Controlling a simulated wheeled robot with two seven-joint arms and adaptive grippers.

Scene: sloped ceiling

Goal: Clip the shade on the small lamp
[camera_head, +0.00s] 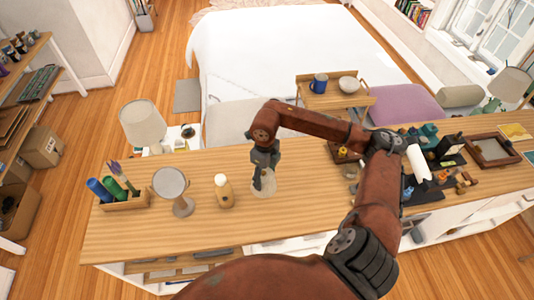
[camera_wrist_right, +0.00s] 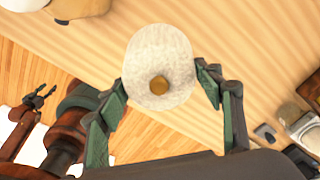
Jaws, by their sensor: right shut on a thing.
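My right gripper (camera_head: 264,170) reaches down over the middle of the long wooden table from my reddish-brown arm. In the right wrist view its two dark green fingers (camera_wrist_right: 162,92) stand either side of a pale, rounded shade (camera_wrist_right: 160,50) with a brass knob on top, and they are shut on it. The shade also shows in the head view (camera_head: 264,188), at or just above the tabletop.
A larger lamp (camera_head: 142,122) stands behind the table (camera_head: 230,235). Dark trays and small items crowd the right end.

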